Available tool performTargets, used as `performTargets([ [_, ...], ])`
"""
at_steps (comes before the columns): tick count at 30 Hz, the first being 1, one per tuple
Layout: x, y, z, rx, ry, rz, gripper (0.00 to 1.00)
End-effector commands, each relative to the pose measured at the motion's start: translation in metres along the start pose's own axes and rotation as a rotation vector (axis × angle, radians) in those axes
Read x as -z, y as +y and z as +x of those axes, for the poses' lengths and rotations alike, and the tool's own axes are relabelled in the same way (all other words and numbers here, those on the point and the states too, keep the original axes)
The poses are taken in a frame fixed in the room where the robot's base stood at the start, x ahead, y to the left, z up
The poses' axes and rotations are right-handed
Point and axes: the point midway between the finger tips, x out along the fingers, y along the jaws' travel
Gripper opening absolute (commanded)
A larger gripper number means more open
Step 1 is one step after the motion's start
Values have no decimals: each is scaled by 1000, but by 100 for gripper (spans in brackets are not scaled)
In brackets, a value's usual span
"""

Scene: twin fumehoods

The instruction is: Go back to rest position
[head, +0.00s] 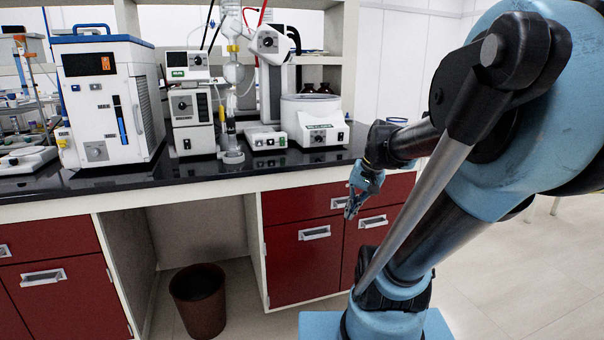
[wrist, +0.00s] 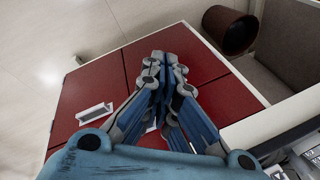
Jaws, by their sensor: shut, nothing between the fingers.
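My gripper (head: 352,205) hangs in front of the red cabinet doors, below the edge of the black bench top, in the head view. In the wrist view my gripper (wrist: 160,62) has its fingers drawn together with nothing between them. My blue and black arm fills the right of the head view and bends down to the gripper. The gripper appears apart from the red cabinet (head: 303,262) behind it. The red cabinet doors also show behind the fingers in the wrist view (wrist: 95,82).
The black bench top (head: 210,176) carries a white chiller unit (head: 108,105), a rotary evaporator (head: 193,118) and a white heating bath (head: 314,122). A brown bin (head: 199,300) stands in the knee space under the bench. Open floor (head: 500,270) lies to the right.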

Motion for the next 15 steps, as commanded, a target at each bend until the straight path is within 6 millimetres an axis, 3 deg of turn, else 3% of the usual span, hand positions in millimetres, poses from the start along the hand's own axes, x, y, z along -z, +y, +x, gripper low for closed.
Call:
performTargets([
  [6, -51, 39, 20, -133, 8, -148, 0],
  [15, -86, 79, 37, -256, 14, -283, 0],
])
